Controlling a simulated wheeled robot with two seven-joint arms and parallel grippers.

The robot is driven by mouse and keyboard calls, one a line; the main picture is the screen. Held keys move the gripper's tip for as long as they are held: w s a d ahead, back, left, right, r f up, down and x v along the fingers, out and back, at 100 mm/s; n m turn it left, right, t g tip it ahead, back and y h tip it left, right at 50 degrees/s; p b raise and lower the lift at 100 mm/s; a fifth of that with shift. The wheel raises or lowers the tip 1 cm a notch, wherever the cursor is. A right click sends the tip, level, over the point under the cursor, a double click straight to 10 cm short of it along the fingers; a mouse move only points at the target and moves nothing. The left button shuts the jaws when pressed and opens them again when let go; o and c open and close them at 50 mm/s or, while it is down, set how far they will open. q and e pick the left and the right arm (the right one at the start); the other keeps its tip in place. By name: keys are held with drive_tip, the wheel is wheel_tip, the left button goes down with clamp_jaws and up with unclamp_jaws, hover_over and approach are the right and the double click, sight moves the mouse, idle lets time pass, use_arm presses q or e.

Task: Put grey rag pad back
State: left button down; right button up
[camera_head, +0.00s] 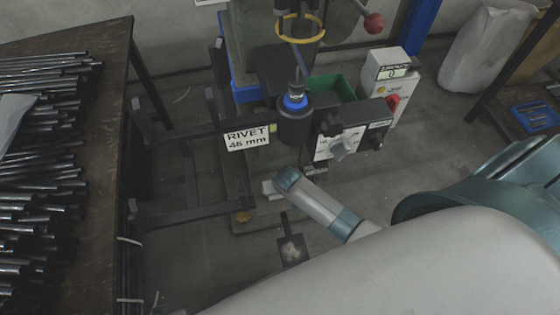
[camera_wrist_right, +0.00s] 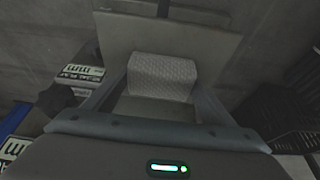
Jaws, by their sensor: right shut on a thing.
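My right arm (camera_head: 325,208) reaches in from the lower right to the base of the rivet press. In the wrist view, my right gripper (camera_wrist_right: 163,88) is shut on the grey rag pad (camera_wrist_right: 163,72), a light grey folded piece with a woven texture. A flat grey surface (camera_wrist_right: 160,38) lies just beyond the pad; I cannot tell if they touch. In the head view the gripper is mostly hidden behind my wrist, and only a small pale shape shows at its left. My left gripper is not in view.
The press head (camera_head: 295,125) with a "RIVET 46 mm" sign (camera_head: 247,138) stands just above my wrist. A control box with a knob (camera_head: 343,145) is beside it. A pedal (camera_head: 292,250) is on the floor below. A table with many dark rods (camera_head: 40,150) is at left.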

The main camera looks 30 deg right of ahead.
drive_tip(key=shift+f, duration=0.1)
drive_tip(key=o, duration=0.9)
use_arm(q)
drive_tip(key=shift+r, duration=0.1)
use_arm(e)
drive_tip(key=shift+s+a+r, duration=0.1)
drive_tip(key=shift+s+r, duration=0.1)
drive_tip(key=shift+r, duration=0.4)
use_arm(q)
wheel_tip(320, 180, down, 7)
drive_tip(key=p, duration=0.2)
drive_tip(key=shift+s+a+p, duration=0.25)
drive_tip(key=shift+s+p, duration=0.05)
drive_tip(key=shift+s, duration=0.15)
use_arm(e)
drive_tip(key=v, duration=1.1)
drive_tip(key=shift+f, duration=0.1)
